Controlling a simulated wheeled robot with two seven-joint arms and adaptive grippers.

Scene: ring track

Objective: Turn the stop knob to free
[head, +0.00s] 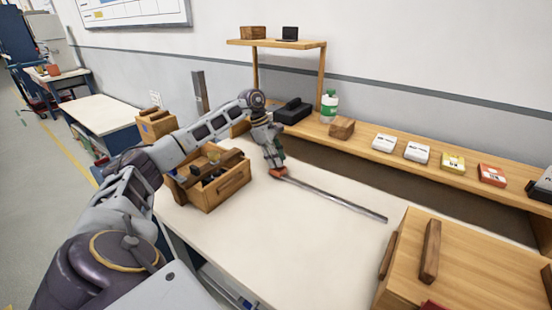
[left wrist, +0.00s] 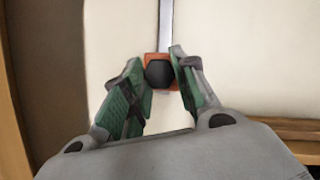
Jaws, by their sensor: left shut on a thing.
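A thin metal rail (head: 335,199) lies on the white tabletop, with an orange stop block (head: 278,172) at its left end. In the left wrist view the orange block (left wrist: 150,57) carries a dark, angular stop knob (left wrist: 158,74), and the rail (left wrist: 166,22) runs away from it. My left gripper (head: 275,164) points down over the block. Its green-padded fingers (left wrist: 159,80) stand on either side of the knob and are shut on it. In the head view the gripper hides the knob. I see no marking that tells the knob's setting. My right gripper is not in view.
A wooden case (head: 470,260) fills the near right. The tabletop around the rail is clear.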

